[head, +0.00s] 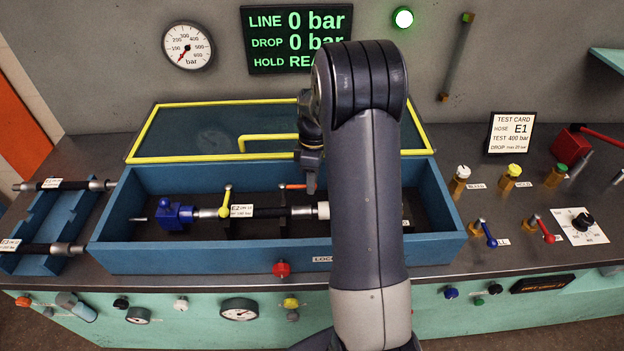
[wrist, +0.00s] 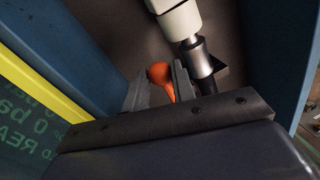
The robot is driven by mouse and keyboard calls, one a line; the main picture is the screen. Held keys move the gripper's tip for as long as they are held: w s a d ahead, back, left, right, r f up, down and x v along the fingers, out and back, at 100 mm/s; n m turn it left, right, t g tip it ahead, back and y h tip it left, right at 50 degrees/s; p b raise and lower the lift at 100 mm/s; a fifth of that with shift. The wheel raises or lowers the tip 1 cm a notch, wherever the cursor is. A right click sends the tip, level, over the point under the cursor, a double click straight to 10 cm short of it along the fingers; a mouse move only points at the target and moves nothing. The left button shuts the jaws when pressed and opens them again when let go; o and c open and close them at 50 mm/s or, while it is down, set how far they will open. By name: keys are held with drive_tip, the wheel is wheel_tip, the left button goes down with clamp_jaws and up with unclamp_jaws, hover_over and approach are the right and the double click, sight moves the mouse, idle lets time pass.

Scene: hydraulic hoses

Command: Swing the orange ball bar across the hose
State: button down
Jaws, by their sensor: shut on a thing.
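The orange ball bar (head: 293,186) shows in the head view as a short orange rod sticking out left of my gripper, behind the hose. Its round orange end (wrist: 160,74) sits between the fingers in the wrist view. My gripper (head: 311,184) is shut on it, pointing down into the blue trough. The black hose (head: 265,211), labelled E2, lies along the trough in front of the bar. Its right end fitting (wrist: 194,52) shows beside the fingers in the wrist view. My arm hides the trough's right part in the head view.
A yellow ball bar (head: 226,200) stands at the hose's left, next to a blue block (head: 174,214). The yellow-framed clear lid (head: 190,145) is behind the blue trough (head: 190,258). Two spare hoses lie in a blue rack (head: 48,225) at left. Valves stand at right.

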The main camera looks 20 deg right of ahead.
drive_tip(key=shift+s+a+f+m+b, duration=0.1)
drive_tip(key=shift+s+a+m+b, duration=0.2)
drive_tip(key=shift+s+m+b, duration=0.55)
drive_tip(key=shift+s+a+m+t+y, duration=0.15)
drive_tip(key=shift+s+a+m, duration=0.1)
drive_tip(key=shift+m, duration=0.5)
drive_tip(key=shift+s+a+m+t+y, duration=0.15)
drive_tip(key=shift+s+a+m, duration=0.1)
drive_tip(key=shift+m, duration=0.45)
drive_tip(key=shift+w, duration=0.1)
drive_tip(key=c, duration=1.2)
unclamp_jaws()
drive_tip(key=shift+r, duration=0.2)
drive_tip(key=r, duration=0.3)
drive_tip(key=d+r, duration=0.1)
drive_tip(key=r, duration=0.3)
drive_tip(key=w+r+b, duration=0.1)
drive_tip(key=r, duration=0.2)
drive_tip(key=shift+d+r, duration=0.25)
drive_tip(key=shift+d, duration=0.15)
